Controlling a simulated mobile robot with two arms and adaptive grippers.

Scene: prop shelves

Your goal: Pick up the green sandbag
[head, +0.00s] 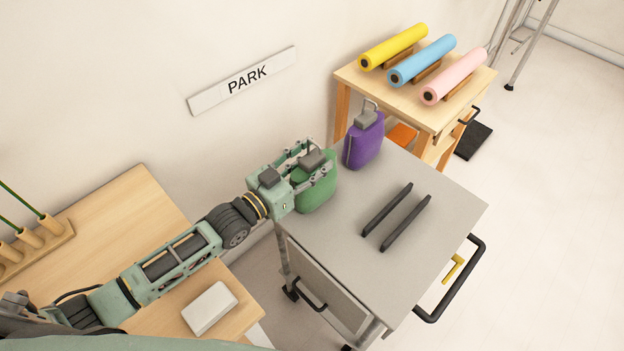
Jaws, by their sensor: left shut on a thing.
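The green sandbag (318,193) is at the back left edge of the grey cart top (441,206). My left gripper (313,167) reaches in from the left and is shut on the sandbag's grey top part. The gripper's fingers hide some of the sandbag's upper side. I cannot tell whether its base touches the cart top. A purple sandbag (364,145) with a grey handle stands behind it to the right, apart from the gripper. My right gripper does not show.
Two black bars (404,218) lie on the cart top, right of the green sandbag. The cart has a black handle (462,285). A wooden table (116,215) with a white block (209,308) is at left. A wooden stand (352,77) with yellow, blue and pink rolls is behind.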

